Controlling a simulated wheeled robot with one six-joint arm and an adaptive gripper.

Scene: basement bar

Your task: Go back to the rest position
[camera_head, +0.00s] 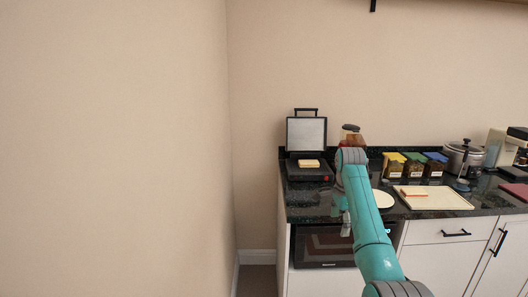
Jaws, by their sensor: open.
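My teal arm reaches up and forward from the lower right over the counter. Its grey joint is at the top, near the counter's back. My gripper (346,228) shows small and partly hidden behind my arm, hanging low by the counter's front edge. It is open, and I see nothing held in it.
A sandwich press (308,173) stands with its lid up and a slice of bread (309,163) on its plate. On the dark counter (300,207) are a white plate (384,199), a cutting board (440,199), several lidded containers (395,168) and a pot (462,158). A wall fills the left.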

